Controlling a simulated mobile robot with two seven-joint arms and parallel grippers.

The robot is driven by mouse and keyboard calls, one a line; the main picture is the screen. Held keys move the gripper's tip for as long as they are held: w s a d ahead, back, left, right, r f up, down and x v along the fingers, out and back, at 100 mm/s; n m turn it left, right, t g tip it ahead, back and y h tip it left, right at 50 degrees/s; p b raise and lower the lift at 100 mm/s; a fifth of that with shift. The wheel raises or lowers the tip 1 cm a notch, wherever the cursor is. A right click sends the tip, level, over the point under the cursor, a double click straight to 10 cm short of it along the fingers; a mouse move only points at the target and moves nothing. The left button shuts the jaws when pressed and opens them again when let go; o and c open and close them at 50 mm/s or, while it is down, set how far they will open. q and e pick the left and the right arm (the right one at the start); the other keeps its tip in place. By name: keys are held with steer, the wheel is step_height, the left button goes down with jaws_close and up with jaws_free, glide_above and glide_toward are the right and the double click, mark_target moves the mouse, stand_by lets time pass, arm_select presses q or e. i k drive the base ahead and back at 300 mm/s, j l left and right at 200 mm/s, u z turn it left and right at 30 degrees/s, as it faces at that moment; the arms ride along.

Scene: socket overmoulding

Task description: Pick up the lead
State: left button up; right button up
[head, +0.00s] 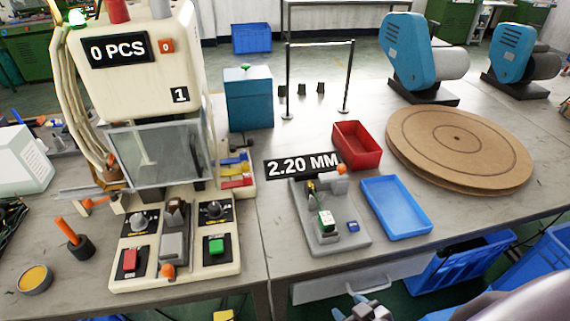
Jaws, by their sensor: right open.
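I cannot pick out the lead with certainty. Dark and green wires (10,222) lie at the left edge of the bench, partly cut off by the picture. A grey measuring fixture (355,243) stands under a "2.20 MM" display (300,163), with a small green-and-white block (326,221) and an orange knob on it. My right gripper (362,307) is low at the bottom edge, in front of the bench, partly cut off. It is open, with nothing seen between its fingers. My left gripper is out of view.
A moulding machine (145,75) showing "0 PCS" stands at left with a clear guard. A red bin (359,132), a blue tray (371,186), a black-posted rack (348,75) and a round brown board (460,145) occupy the right bench. Blue crates sit below at right.

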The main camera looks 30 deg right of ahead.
mark_target(327, 223)
steer(key=l+z, duration=0.1)
steer(key=z, duration=0.85)
steer(key=k+l, duration=0.05)
